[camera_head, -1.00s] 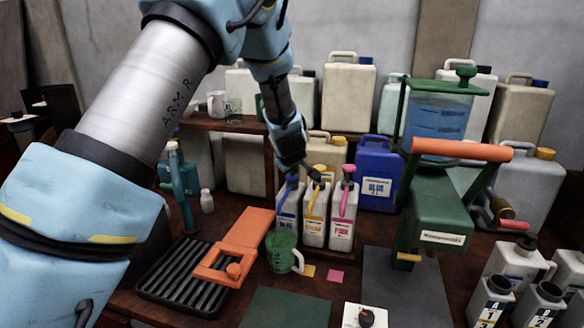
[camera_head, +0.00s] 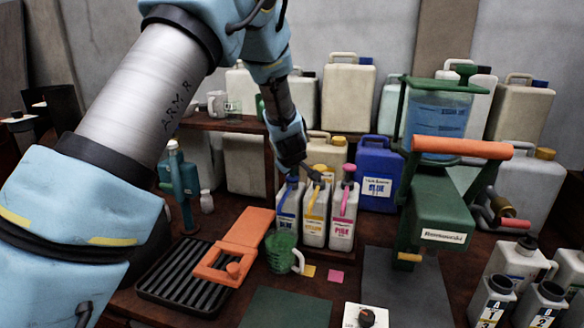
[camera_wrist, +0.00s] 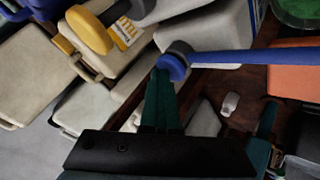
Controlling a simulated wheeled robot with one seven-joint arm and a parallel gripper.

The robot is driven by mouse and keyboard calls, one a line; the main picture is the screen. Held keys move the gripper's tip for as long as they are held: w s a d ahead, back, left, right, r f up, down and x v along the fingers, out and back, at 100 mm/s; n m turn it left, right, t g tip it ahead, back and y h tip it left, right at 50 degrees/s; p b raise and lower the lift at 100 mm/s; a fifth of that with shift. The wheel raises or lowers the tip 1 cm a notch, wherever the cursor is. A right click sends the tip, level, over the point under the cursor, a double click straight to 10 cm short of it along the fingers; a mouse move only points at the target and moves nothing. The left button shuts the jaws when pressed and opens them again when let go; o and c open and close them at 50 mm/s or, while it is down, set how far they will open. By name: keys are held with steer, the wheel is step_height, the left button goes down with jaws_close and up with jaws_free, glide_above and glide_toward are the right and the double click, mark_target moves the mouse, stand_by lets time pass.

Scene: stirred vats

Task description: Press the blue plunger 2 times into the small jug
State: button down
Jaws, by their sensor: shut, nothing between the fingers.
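The blue plunger (camera_head: 291,181) tops a pale bottle with a blue label (camera_head: 286,208), the leftmost of three pump bottles. Its long blue spout (camera_wrist: 235,57) runs to the right in the wrist view. The small jug (camera_head: 281,247), green and see-through with a pale handle, stands in front of that bottle; part of it shows at the top right of the wrist view (camera_wrist: 298,10). My gripper (camera_wrist: 165,72) is shut and empty, its fingertips at the blue plunger's round head (camera_wrist: 174,63). I cannot tell whether they touch.
The yellow (camera_head: 316,198) and pink (camera_head: 346,198) plungers stand close to the right. An orange clamp (camera_head: 238,250) lies over a black grate (camera_head: 180,285) at left. A green press with an orange handle (camera_head: 462,148) stands at right. A green mat (camera_head: 287,308) is bare in front.

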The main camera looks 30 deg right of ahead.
mark_target(293, 179)
steer(key=shift+s+a+f, duration=0.2)
steer(key=shift+s+f, duration=0.1)
steer(key=shift+f, duration=0.4)
steer(key=r+p, duration=0.5)
steer(key=r, duration=0.1)
steer(key=shift+w+d+r+p, duration=0.1)
steer(key=shift+w+d+p, duration=0.1)
steer(key=shift+p, duration=0.2)
steer(key=shift+r, duration=0.1)
steer(key=shift+w+r, duration=0.1)
